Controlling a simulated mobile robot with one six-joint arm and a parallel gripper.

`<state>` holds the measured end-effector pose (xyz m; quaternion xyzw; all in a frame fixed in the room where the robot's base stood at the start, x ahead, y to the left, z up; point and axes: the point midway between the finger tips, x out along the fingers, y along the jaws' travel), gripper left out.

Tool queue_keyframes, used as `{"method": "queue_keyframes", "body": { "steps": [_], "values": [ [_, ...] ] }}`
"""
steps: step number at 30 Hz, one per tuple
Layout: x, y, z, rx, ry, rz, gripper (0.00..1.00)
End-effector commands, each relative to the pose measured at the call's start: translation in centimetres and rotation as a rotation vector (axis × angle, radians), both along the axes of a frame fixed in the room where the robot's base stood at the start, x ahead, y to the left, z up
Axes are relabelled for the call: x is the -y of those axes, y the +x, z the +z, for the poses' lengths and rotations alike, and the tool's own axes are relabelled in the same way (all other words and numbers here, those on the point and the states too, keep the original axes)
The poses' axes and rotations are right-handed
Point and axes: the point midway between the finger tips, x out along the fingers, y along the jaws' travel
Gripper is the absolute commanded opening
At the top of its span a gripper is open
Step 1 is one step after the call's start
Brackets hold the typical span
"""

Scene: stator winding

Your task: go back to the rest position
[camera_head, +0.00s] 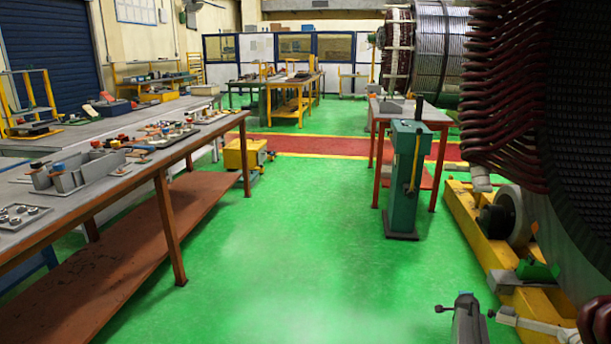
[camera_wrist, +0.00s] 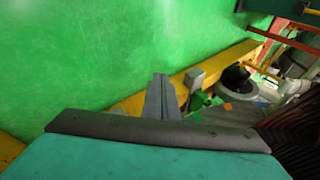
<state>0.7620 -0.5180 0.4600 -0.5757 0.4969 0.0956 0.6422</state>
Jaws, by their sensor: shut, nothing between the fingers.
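My gripper (camera_wrist: 161,80) shows in the wrist view as grey fingers pointing away from the camera. They are shut with nothing between them. Past the fingers lie the green floor (camera_wrist: 90,50) and a yellow beam (camera_wrist: 215,66). I cannot tell the height of the fingers above them.
The large stator (camera_head: 500,90) stands at the right on a yellow base (camera_head: 480,240). A green post (camera_head: 408,180) stands beside a red-legged table (camera_head: 437,112). A long workbench (camera_head: 100,190) with tools runs along the left. The green floor between is clear.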

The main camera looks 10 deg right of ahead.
Motion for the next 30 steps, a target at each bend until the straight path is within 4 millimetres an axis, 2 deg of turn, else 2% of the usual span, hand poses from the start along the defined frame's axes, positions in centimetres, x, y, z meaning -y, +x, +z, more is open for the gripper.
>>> {"method": "queue_keyframes", "body": {
  "steps": [1, 3, 7, 11, 14, 18, 23, 30],
  "values": [
    [-2.1, 0.7, -0.2, -0.012, 0.008, 0.025, 0.00],
    [-5.2, 1.3, -1.3, -0.031, 0.020, 0.059, 0.00],
    [-11.5, 1.5, -3.3, -0.069, 0.045, 0.123, 0.00],
    [-17.6, 0.6, -5.4, -0.118, 0.074, 0.182, 0.00],
    [-22.2, -0.9, -7.0, -0.169, 0.094, 0.233, 0.00],
    [-28.2, -3.9, -9.0, -0.257, 0.113, 0.325, 0.00],
    [-34.5, -8.5, -10.7, -0.377, 0.122, 0.453, 0.00],
    [-42.5, -17.3, -12.3, -0.586, 0.124, 0.701, 0.00]
  ]
}}
